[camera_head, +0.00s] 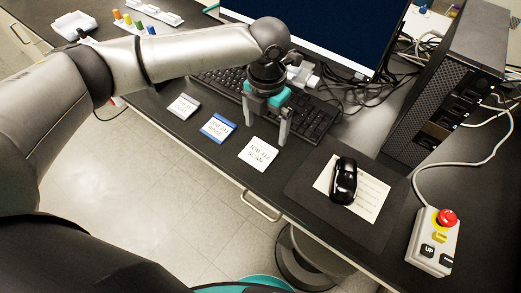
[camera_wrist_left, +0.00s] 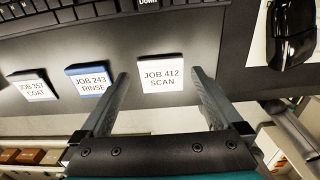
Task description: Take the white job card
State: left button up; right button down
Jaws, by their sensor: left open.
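The white job card (camera_head: 259,154), printed "JOB 412 SCAN", lies flat on the dark desk, the rightmost of three cards in a row. In the left wrist view the white job card (camera_wrist_left: 162,75) shows between the two fingers. My left gripper (camera_head: 265,122) is open and empty, with its fingers pointing down near the card's far side. In the wrist view the left gripper (camera_wrist_left: 160,76) has one finger on each side of the card; contact cannot be told. My right gripper is not in view.
A blue-edged card (camera_head: 217,128) "JOB 243 RINSE" and a pale card (camera_head: 183,106) "JOB 357 COAT" lie to the left. The keyboard (camera_head: 310,115) is behind the gripper. A black mouse (camera_head: 344,181) on paper and a button box (camera_head: 433,243) are right.

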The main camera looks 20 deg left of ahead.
aim_at(265, 145)
pick_arm(q)
notch_tip(265, 145, down, 5)
jog(key=shift+s+f, duration=0.1)
jog(key=shift+s, duration=0.05)
jog(key=shift+c, duration=0.2)
jog(key=c, duration=0.9)
